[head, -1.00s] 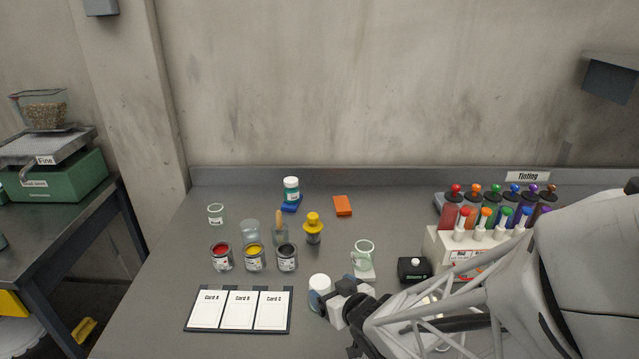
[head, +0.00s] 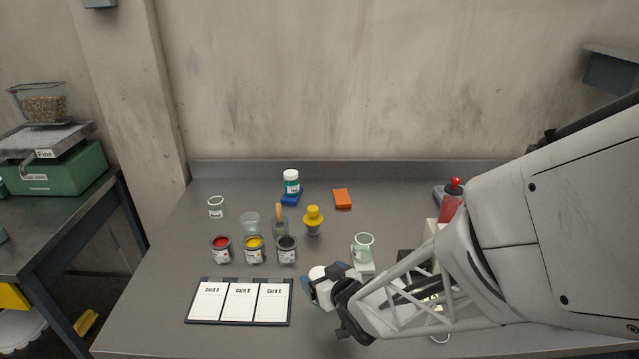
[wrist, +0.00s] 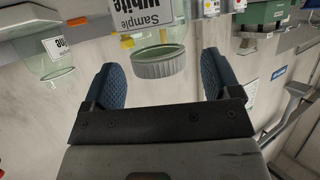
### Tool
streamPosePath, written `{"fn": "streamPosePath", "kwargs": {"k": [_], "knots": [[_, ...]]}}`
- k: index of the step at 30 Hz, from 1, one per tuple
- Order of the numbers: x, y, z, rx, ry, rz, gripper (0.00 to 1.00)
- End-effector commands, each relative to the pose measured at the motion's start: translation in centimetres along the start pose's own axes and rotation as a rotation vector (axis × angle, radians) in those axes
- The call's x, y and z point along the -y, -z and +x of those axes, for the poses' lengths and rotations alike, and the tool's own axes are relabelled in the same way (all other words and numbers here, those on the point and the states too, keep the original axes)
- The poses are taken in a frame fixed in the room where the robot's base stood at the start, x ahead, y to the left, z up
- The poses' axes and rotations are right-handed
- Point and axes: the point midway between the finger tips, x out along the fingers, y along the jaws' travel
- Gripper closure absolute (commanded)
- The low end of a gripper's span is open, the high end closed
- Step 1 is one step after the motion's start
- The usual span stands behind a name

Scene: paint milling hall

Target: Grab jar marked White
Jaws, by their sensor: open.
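The jar marked White (wrist: 150,28) shows large at the top of the wrist view, upside down in that picture, with a label reading "White Sample" and a ridged pale lid (wrist: 158,66). My gripper (wrist: 160,80) is open, with its blue-padded fingers to either side of the lid and a visible gap on each side. In the head view my gripper (head: 323,280) is at the front of the bench, right of the cards, around a white-lidded jar (head: 317,272). My fingers hide most of that jar's body.
A pale green cup (head: 363,246) stands just behind my gripper. Open red (head: 221,250), yellow (head: 254,250) and dark (head: 287,250) paint tins stand to the left. A card board (head: 240,302) lies in front. My arm covers most of the bottle rack.

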Motion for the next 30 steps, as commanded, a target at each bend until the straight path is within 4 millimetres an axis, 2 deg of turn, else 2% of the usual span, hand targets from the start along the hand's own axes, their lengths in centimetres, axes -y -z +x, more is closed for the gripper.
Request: {"fn": "streamPosePath", "kwargs": {"k": [3, 8, 25, 26, 30], "knots": [[0.0, 0.0, 1.2, 0.001, 0.001, -0.001, 0.17], [0.0, 0.0, 1.9, 0.000, 0.001, -0.001, 0.17], [0.0, 0.0, 2.0, 0.000, 0.000, -0.001, 0.17], [0.0, 0.0, 2.0, 0.000, 0.000, -0.001, 0.19], [0.0, 0.0, 2.0, 0.000, 0.000, -0.001, 0.40]]}}
